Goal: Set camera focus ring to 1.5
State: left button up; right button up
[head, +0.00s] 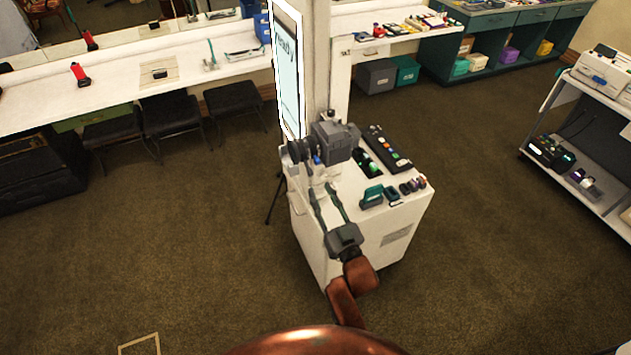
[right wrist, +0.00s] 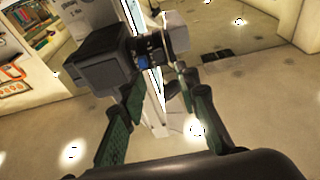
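A grey camera body (head: 335,141) is mounted above the white cart, with its dark ringed lens (head: 301,150) pointing left. In the right wrist view the camera body (right wrist: 92,58) is at upper left, and the lens (right wrist: 150,50) has a blue mark on its underside. I cannot read any focus number. My right gripper (head: 319,178) reaches up to the lens from below. In the right wrist view its green-padded fingers (right wrist: 160,88) are apart, with the tips just below the lens; I cannot tell whether they touch it. My left gripper is not in view.
The white cart (head: 402,222) carries a black button panel (head: 388,147) and small teal items (head: 372,195). A bright screen (head: 288,78) stands on a post behind the camera. A white counter (head: 120,88) is at left, a shelf unit (head: 590,130) at right. Open carpet surrounds the cart.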

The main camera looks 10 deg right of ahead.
jog(key=shift+v, duration=2.8)
